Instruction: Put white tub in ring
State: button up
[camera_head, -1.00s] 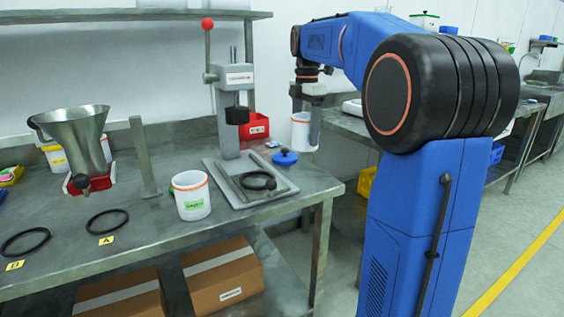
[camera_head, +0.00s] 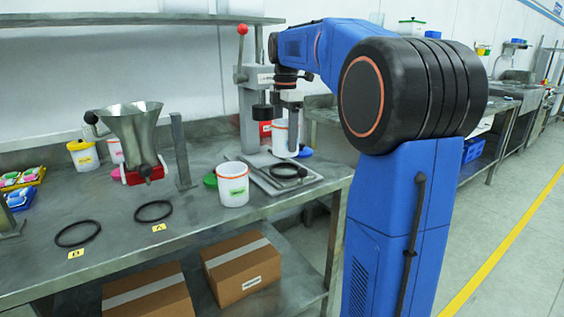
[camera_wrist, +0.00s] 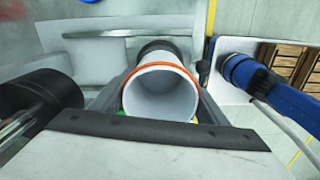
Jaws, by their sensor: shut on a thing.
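A white tub (camera_head: 280,139) with an orange rim is held in my gripper (camera_head: 287,122), close to the press and behind the press plate's ring. In the wrist view the tub (camera_wrist: 160,92) shows its open, empty mouth between both fingers of my gripper (camera_wrist: 161,78). A black ring (camera_head: 288,172) lies on the press plate (camera_head: 262,181). Two more black rings lie on the bench, one at tag A (camera_head: 153,212) and one at tag B (camera_head: 77,234). A second white tub (camera_head: 233,190) with an orange rim stands on the bench left of the plate.
The grey press (camera_head: 247,110) with a red-knobbed lever stands beside the held tub. A metal hopper (camera_head: 133,130) on a red base and a post (camera_head: 180,150) stand to the left. The bench front is mostly clear.

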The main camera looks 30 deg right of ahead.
aim_at(286, 156)
jog(key=shift+f, duration=3.15)
jog(key=o, duration=1)
jog(key=shift+f, duration=0.15)
notch_tip(286, 156, up, 12)
jog(key=shift+r, duration=0.15)
